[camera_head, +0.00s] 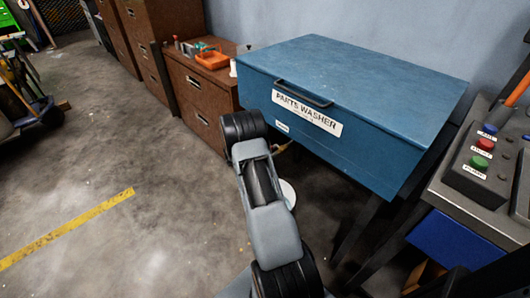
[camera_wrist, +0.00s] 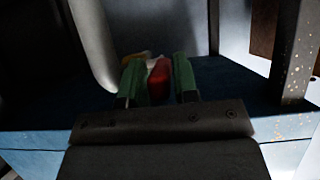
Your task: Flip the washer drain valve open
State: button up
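The blue parts washer (camera_head: 370,85) stands at the centre right of the head view, its lid closed. A red valve handle (camera_wrist: 159,82) shows in the wrist view, with a yellowish part (camera_wrist: 136,58) beside it. My gripper (camera_wrist: 159,78) has two green fingers set apart, and the red handle appears between them or just beyond their tips. I cannot tell whether the fingers touch it. In the head view my arm hides the gripper and the valve; only a small brass-coloured piece (camera_head: 283,147) shows under the washer's front edge.
A white round container (camera_head: 288,193) stands below the washer, partly behind my arm. Brown drawer cabinets (camera_head: 197,100) stand to the left. A control panel with buttons (camera_head: 483,160) is close on the right. The floor at left is clear around a yellow line (camera_head: 70,230).

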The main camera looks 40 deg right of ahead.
jog(key=p+v, duration=0.3)
jog(key=v, duration=1)
jog(key=shift+a+r, duration=0.25)
jog(key=shift+a, duration=0.05)
